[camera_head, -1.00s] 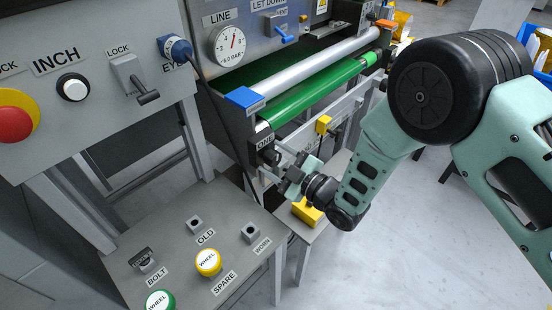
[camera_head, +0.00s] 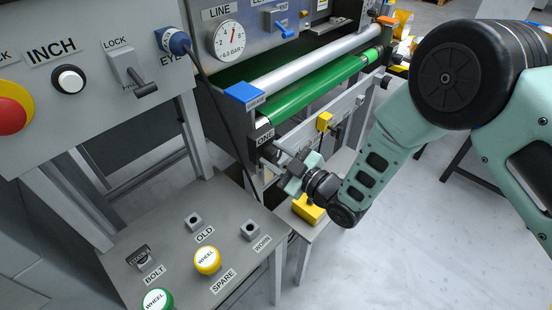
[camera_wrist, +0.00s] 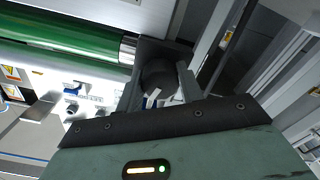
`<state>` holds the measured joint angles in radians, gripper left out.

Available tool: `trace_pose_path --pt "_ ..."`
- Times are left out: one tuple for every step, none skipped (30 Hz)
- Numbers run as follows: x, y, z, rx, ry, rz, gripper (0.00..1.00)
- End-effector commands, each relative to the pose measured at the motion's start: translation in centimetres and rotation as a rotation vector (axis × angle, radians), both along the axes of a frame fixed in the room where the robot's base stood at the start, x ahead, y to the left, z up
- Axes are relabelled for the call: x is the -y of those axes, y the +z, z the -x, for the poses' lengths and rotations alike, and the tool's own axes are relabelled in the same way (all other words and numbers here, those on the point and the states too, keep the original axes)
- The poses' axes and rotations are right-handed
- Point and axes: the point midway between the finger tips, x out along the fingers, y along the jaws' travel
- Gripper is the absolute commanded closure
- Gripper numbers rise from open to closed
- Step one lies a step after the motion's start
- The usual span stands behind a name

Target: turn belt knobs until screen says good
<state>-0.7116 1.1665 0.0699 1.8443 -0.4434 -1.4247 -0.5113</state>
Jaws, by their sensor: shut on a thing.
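The knob marked ONE is a dark round knob (camera_wrist: 158,76) at the near end of the green belt (camera_head: 318,88). In the head view it is mostly hidden by my gripper (camera_head: 279,160), below the ONE label (camera_head: 265,137). The screen is in neither view.
A panel with a LINE gauge (camera_head: 228,41) stands behind the belt. A LOCK lever (camera_head: 136,80) and a red button (camera_head: 12,112) are at left. The grey bench (camera_head: 180,255) below holds yellow and green wheels. A yellow block (camera_head: 308,209) lies under my wrist.

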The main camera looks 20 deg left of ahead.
Motion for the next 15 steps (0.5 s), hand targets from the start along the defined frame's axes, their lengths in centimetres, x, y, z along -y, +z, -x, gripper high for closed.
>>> trace_pose_path --pt "0.09 -0.32 -0.05 -0.037 -0.002 -0.016 0.86" --pt "0.09 -0.32 -0.07 -0.059 -0.002 -0.025 0.86" --pt "0.1 -0.33 -0.09 -0.09 -0.002 -0.037 0.86" --pt "0.07 -0.31 -0.06 -0.113 -0.002 -0.048 0.86" --pt "0.08 -0.3 -0.07 -0.135 -0.002 -0.057 0.86" --pt "0.09 -0.3 -0.07 -0.167 -0.001 -0.071 0.86" --pt "0.07 -0.32 -0.02 -0.19 -0.001 -0.079 0.86" --pt "0.1 -0.35 -0.04 -0.213 -0.001 -0.088 0.86" --pt "0.1 -0.35 -0.04 -0.242 -0.002 -0.1 0.86" --pt "0.09 -0.34 -0.02 -0.263 -0.001 -0.108 0.86" --pt "0.09 -0.32 -0.02 -0.283 -0.001 -0.117 0.86" --pt "0.09 -0.29 -0.03 -0.308 -0.002 -0.129 0.86" --pt "0.08 -0.28 -0.02 -0.327 -0.001 -0.136 0.86" --pt "0.07 -0.28 -0.01 -0.344 0.0 -0.141 0.86" --pt "0.05 -0.25 0.01 -0.367 0.0 -0.152 0.86"
